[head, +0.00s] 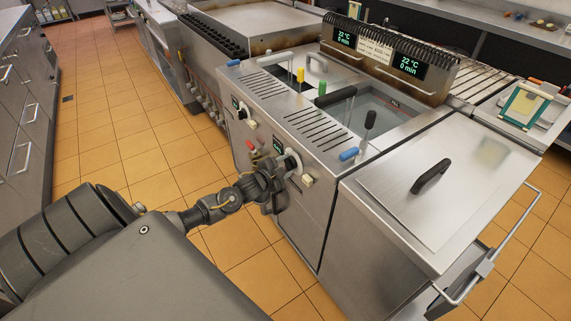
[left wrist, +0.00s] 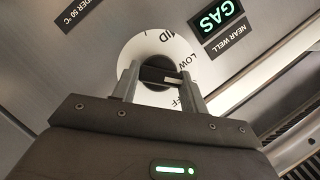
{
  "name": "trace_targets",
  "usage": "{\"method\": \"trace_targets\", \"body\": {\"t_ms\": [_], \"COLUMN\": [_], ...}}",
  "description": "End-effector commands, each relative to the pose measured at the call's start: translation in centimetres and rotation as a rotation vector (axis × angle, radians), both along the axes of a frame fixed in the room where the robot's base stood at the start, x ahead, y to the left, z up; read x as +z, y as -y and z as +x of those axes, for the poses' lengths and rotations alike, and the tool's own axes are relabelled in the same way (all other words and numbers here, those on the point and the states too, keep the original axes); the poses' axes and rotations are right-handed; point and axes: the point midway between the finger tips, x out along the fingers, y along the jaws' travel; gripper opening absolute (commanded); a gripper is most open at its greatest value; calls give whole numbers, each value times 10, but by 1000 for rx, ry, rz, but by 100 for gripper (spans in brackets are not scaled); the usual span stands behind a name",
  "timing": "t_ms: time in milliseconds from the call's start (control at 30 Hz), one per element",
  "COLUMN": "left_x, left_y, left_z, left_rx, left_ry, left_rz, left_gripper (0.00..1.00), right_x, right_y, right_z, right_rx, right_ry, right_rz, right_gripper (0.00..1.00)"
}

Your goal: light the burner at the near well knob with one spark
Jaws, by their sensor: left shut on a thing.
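The near well knob (left wrist: 157,66) is black, on a white dial (left wrist: 135,47) marked MID and LOW, with a partly hidden word ending in F. My left gripper (left wrist: 160,77) is shut on this knob, one finger on each side. A pale bar shows across the knob between the fingers; which mark it points to I cannot tell. A green GAS display (left wrist: 222,16) is lit beside the dial, above a NEAR WELL label (left wrist: 228,40). In the head view the white dial (head: 293,161) shows just beyond my left gripper (head: 284,172). My right gripper is out of view.
A cream box (head: 308,180) sits on the front panel, right of the dial. Another knob (head: 242,111) and a red part (head: 250,144) are farther left. A blue-ended handle (head: 349,154) juts out above. A lidded steel counter (head: 430,190) stands at right; tiled floor is open at left.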

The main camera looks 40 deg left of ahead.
Motion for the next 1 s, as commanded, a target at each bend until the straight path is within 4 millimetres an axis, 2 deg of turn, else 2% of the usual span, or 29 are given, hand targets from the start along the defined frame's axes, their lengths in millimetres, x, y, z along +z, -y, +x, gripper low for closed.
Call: {"method": "trace_targets", "body": {"t_ms": [200, 233, 400, 733, 867, 1000], "left_x": [-1, -1, -1, 0, 4, 10], "left_y": [0, 0, 0, 0, 0, 1], "left_z": [-1, -1, 0, -4, -22, -49], "left_rx": [1, 1, 0, -1, -1, -2], "left_ry": [-2, -2, -1, -1, -1, -3], "left_rz": [1, 1, 1, 2, 1, 2], "left_gripper": [21, 46, 65, 65, 65, 65], "right_x": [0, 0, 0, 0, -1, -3], "right_y": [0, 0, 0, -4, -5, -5], "right_z": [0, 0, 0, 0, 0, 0], "right_rx": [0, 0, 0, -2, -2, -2], "right_ry": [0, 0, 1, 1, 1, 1], "right_rz": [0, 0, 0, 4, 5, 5], "right_gripper": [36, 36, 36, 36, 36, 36]}}
